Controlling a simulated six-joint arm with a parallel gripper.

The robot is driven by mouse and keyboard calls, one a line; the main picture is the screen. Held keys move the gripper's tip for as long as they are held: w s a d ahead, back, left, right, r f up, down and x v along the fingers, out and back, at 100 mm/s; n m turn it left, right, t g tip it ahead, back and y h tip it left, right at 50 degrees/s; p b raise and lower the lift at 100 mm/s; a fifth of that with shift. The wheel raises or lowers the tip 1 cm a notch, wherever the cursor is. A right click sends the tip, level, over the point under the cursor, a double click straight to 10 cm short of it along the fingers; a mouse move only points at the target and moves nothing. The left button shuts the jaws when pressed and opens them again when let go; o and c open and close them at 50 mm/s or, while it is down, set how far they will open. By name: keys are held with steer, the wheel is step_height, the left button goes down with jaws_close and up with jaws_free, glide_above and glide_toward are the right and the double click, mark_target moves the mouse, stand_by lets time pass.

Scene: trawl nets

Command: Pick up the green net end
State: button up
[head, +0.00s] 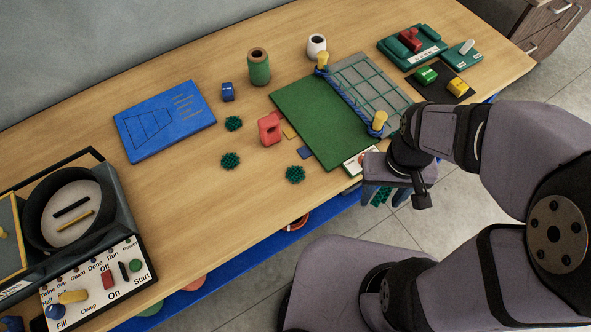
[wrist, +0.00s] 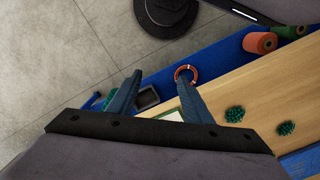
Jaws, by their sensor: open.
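A green net with a square grid (head: 372,88) lies over a grey panel on the green board, edged by a blue rope (head: 345,98) between two yellow posts. Dark green net-like clumps (head: 233,123), (head: 230,160), (head: 295,174) lie on the table; two show in the wrist view (wrist: 234,114), (wrist: 286,128). I cannot tell which piece is the net end. My gripper (head: 385,192) is open and empty off the table's front edge, pointing down. Its fingers (wrist: 158,80) stand apart in the wrist view. A green patch (wrist: 110,97) shows beside the left finger, partly hidden.
A red block (head: 269,128) stands between the clumps and the green board (head: 310,120). A green spool (head: 259,68) and white spool (head: 316,46) stand behind. A blue shelf (head: 270,243) runs below the table edge, with an orange-red ring (wrist: 187,74) on it.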

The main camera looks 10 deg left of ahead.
steer(key=s+a+n+g+p, duration=0.1)
steer(key=s+a+n+p, duration=0.15)
steer(key=a, duration=0.25)
steer(key=n+h+p, duration=0.2)
steer(key=n, duration=0.3)
glide_toward(295, 172)
steer(key=s+d+f, duration=0.1)
steer(key=s, duration=0.1)
steer(key=s+d+f, duration=0.3)
steer(key=s+f, duration=0.1)
steer(key=shift+d, duration=0.35)
steer(key=w+a, duration=0.1)
steer(key=w+a+r+n, duration=0.1)
steer(key=w+a, duration=0.1)
steer(key=w+a+n, duration=0.1)
steer(key=w+a, duration=0.1)
steer(key=shift+a+r, duration=0.2)
steer(key=shift+r, duration=0.1)
steer(key=shift+d+f+n+h+p, duration=0.15)
steer(key=shift+d+f+n+p, duration=0.2)
steer(key=shift+f+p, duration=0.3)
steer(key=shift+d+f+n+h+p, duration=0.25)
steer(key=shift+f+n+p, duration=0.15)
steer(key=shift+f, duration=0.3)
steer(key=shift+d+f+n+h+p, duration=0.1)
steer(key=shift+d+f+n+p, duration=0.2)
steer(key=shift+f+p, duration=0.35)
steer(key=c, duration=1.1)
